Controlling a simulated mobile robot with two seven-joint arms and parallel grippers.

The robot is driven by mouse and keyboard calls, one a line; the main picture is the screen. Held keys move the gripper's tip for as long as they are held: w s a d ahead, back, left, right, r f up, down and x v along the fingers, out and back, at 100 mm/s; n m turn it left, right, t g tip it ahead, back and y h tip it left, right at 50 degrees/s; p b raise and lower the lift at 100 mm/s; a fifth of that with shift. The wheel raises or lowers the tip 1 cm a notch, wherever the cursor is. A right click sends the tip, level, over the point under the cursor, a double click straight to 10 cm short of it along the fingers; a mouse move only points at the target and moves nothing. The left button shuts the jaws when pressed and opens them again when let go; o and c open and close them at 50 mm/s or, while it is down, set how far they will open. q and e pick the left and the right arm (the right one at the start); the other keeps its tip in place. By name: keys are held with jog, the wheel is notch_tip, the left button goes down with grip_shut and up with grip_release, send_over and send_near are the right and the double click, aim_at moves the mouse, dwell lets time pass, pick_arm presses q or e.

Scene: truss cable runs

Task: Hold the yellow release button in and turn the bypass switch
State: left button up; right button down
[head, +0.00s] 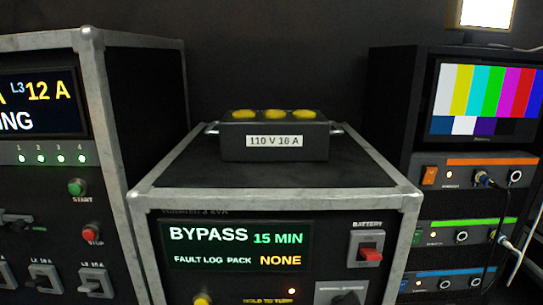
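A yellow button (202,299) shows at the bottom edge of the head view, on the front of the middle case; its lower part is cut off. Yellow lettering that seems to read "hold to turn" (268,301) is to its right. A dark rotary switch (345,298) is at the bottom right of the same front; I take it for the bypass switch, but it is cut off and its position cannot be told. The display (237,246) above reads "BYPASS 15 MIN" and "FAULT LOG PACK NONE". Neither gripper is in view.
A red battery switch (370,252) is at the panel's right. A black box with yellow caps (274,137) sits on the case. The left rack (88,150) has a green start button (77,187) and red stop button (92,233). A monitor (484,100) and cabled units stand right.

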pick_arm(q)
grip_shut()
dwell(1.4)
